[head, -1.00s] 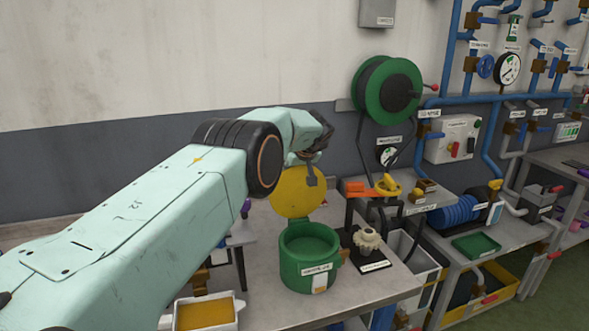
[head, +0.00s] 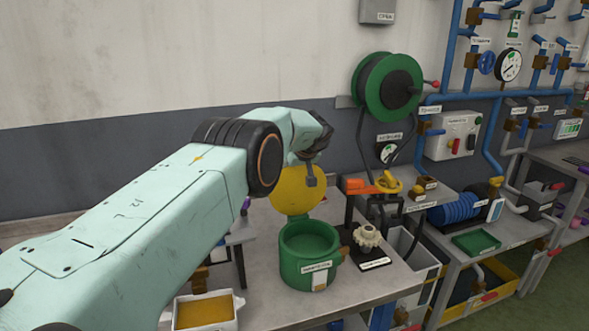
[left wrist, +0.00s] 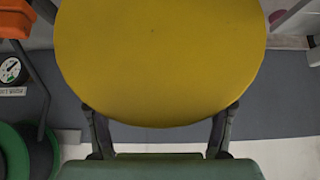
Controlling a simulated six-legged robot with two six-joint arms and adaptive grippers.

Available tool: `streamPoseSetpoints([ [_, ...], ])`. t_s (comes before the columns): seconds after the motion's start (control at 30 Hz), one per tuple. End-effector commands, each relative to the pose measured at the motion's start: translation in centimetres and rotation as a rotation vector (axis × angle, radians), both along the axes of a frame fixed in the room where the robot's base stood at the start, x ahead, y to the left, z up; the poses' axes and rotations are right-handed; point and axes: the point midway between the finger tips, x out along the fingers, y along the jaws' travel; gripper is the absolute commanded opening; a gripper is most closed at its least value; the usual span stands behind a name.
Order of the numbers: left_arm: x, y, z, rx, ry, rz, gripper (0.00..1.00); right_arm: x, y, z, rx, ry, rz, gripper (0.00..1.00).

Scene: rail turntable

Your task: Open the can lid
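The green can (head: 309,272) stands upright on the grey bench, and its round mouth faces up. Its yellow lid (head: 297,190) stands raised, nearly upright, at the can's back edge. My left gripper (head: 311,180) is at the lid's upper right side, with a finger seen in front of the yellow face. In the left wrist view the lid (left wrist: 160,60) fills the upper middle and hides the fingertips. The fingers of my left gripper (left wrist: 160,108) show wide apart on either side of the lid's lower edge. Contact with the lid cannot be told. My right gripper is out of view.
A cream gear on a black stand (head: 368,238) is close to the can's right. An orange-handled device (head: 365,187) stands behind it. A white tray with yellow contents (head: 237,302) is at the front left. A green hose reel (head: 387,83) hangs on the wall.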

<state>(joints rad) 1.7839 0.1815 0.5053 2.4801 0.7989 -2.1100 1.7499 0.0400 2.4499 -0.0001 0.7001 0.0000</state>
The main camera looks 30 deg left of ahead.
Motion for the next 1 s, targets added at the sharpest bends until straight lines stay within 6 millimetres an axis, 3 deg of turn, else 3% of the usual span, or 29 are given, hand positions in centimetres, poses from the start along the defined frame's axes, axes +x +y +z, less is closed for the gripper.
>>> streamPoseSetpoints([
  [0.03,-0.4,0.0,-0.9,-0.004,0.016,0.003,0.64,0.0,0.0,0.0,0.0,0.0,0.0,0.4],
  [0.27,-0.3,0.0,-0.4,-0.004,0.013,0.002,0.64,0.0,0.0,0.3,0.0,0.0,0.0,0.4],
  [1.0,0.0,0.0,4.8,-0.001,0.001,0.0,0.64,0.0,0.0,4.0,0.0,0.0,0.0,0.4],
])
